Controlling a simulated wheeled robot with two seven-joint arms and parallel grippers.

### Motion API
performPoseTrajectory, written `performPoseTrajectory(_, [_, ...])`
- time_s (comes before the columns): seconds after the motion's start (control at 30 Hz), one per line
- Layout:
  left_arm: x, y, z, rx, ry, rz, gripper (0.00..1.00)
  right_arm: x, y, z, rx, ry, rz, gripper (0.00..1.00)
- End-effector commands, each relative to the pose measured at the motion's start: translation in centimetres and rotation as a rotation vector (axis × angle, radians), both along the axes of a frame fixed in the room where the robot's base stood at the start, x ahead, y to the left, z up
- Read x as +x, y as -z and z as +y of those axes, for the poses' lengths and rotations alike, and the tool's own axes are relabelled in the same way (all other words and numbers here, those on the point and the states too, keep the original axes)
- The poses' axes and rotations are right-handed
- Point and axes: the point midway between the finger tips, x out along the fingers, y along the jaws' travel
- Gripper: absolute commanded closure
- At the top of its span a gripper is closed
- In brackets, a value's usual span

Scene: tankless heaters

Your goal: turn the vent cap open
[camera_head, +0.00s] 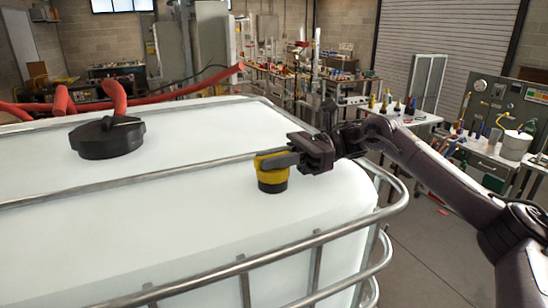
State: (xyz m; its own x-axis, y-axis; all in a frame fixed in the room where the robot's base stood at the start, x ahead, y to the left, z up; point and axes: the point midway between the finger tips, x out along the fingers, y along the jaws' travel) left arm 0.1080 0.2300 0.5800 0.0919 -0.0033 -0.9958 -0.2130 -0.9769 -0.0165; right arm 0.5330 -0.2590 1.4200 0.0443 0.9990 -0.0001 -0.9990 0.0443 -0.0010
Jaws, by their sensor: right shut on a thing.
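The vent cap (271,181) is a small yellow cap on a black base. It stands on top of the white tank (180,190), near its right corner. My right gripper (283,160) reaches in from the right and is shut on the cap's upper part. Its fingers hide some of the cap's top, so I cannot tell how far the cap is turned. My left gripper is out of view.
A metal bar (130,182) of the tank's cage crosses the top close to the cap, and rails (330,234) run along its edges. A large black lid (106,138) with a red hose (115,96) sits at left. Workbenches with tools stand behind.

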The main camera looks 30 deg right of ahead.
Motion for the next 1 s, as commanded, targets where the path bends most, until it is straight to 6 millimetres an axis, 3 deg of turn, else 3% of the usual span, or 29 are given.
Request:
performPoseTrajectory(0.07, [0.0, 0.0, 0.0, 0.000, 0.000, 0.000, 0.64, 0.0, 0.0, 0.1, 0.000, -0.003, -0.001, 1.00])
performPoseTrajectory(0.1, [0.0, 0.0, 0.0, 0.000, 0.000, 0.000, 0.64, 0.0, 0.0, 0.1, 0.000, -0.003, -0.001, 0.82])
performPoseTrajectory(0.23, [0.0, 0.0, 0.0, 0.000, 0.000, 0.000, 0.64, 0.0, 0.0, 0.1, 0.000, -0.002, 0.000, 0.65])
performPoseTrajectory(0.63, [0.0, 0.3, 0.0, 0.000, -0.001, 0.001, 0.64, 0.0, 0.2, -0.4, -0.001, 0.000, 0.000, 0.64])
performPoseTrajectory(1.0, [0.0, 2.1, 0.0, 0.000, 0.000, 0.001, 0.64, -0.1, 0.1, -4.2, -0.002, 0.001, -0.003, 0.64])
